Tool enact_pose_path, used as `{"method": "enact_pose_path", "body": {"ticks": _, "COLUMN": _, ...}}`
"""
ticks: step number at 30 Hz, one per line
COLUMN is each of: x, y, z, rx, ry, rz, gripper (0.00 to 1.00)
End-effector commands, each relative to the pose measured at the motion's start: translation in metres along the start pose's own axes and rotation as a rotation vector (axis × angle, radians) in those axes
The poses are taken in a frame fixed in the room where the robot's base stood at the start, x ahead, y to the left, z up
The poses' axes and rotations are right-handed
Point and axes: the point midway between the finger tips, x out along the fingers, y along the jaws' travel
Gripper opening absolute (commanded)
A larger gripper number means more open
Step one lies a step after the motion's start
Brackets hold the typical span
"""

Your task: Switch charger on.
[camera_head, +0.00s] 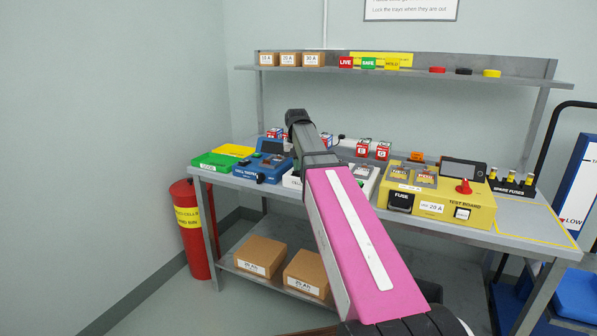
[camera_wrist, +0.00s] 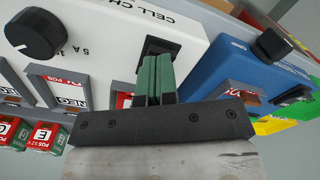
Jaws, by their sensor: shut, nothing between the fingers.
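The white charger (camera_wrist: 190,22), marked "CELL CH…", fills the upper left of the wrist view. It carries a black dial (camera_wrist: 36,33) by "5 A" and a black switch (camera_wrist: 158,46). My gripper (camera_wrist: 157,62) is shut and empty, its green fingers at the switch. They cover part of the switch; I cannot tell whether they touch it or how it is set. In the head view my arm hides most of the charger, but part of it shows right of the arm (camera_head: 367,176). The gripper is hidden there.
A blue box (camera_wrist: 235,70) stands right beside the charger. In the head view the yellow test board (camera_head: 450,205) is right of my arm, and a shelf (camera_head: 410,74) spans the bench above.

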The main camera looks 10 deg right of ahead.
Motion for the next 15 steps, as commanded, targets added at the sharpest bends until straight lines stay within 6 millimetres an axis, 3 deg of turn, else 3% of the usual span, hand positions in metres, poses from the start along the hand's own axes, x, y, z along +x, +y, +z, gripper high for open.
{"method": "enact_pose_path", "body": {"ticks": 15, "x": 0.0053, "y": 0.0001, "z": -0.0001, "rx": 0.0, "ry": 0.001, "rz": 0.0, "gripper": 0.0}}
